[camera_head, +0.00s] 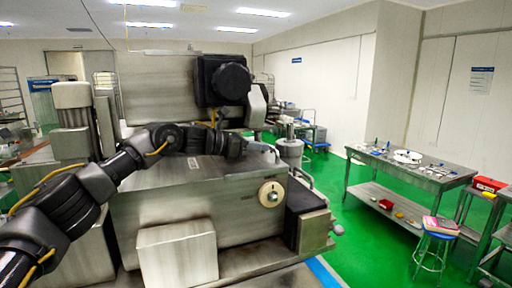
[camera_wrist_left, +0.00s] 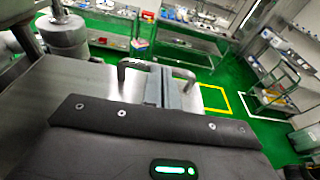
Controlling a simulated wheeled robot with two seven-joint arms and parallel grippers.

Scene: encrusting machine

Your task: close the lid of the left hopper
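The encrusting machine (camera_head: 190,197) is a large grey metal body in the middle of the head view. My left gripper (camera_head: 268,150) is over its top, with the arm coming in from the left. In the left wrist view a flat metal lid (camera_wrist_left: 85,85) carries a U-shaped bar handle (camera_wrist_left: 130,67). The fingers of my left gripper (camera_wrist_left: 168,88) sit close together at the middle of this bar, which shows on both sides of them. They look shut on it. In the head view my arm hides the handle and most of the lid. My right gripper is out of view.
A tall metal panel (camera_head: 160,85) and a black round motor housing (camera_head: 232,80) stand behind my arm. A metal cylinder (camera_head: 290,150) is right of the machine.

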